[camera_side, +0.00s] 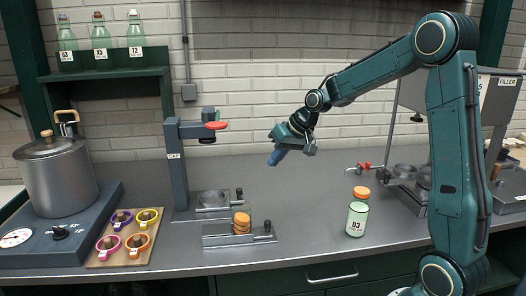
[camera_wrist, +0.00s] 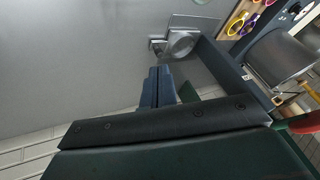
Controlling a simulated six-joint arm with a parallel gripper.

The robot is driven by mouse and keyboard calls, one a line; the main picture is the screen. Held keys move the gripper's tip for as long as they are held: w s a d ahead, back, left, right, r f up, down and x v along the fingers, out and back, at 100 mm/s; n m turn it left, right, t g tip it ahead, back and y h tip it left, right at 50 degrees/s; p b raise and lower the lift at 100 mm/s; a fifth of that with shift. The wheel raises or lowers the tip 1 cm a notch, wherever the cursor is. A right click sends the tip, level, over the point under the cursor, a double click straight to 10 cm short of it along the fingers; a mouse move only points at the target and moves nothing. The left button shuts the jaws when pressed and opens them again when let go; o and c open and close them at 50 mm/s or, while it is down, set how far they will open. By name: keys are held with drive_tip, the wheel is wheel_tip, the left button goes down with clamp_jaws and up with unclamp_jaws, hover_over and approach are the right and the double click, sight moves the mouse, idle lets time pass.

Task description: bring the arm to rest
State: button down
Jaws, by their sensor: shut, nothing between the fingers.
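My gripper (camera_side: 276,158) is raised above the middle of the counter, in front of the brick wall. Its blue fingers point down and to the left. The wrist view also shows the fingers (camera_wrist: 156,84), side by side and closed together with nothing between them. My gripper is apart from every object around it.
A bottle labelled 03 (camera_side: 357,215) stands right of centre. The middle counter is clear.

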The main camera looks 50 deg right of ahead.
drive_tip(key=s+a+r+n, duration=0.3)
drive_tip(key=s+a+r, duration=0.3)
drive_tip(key=s+a, duration=0.5)
drive_tip(key=s+a+n+h, duration=0.1)
drive_tip(key=s+a, duration=0.2)
drive_tip(key=s, duration=1.3)
drive_tip(key=shift+s+f+g, duration=0.2)
drive_tip(key=shift+f+g, duration=0.1)
drive_tip(key=shift+a, duration=0.1)
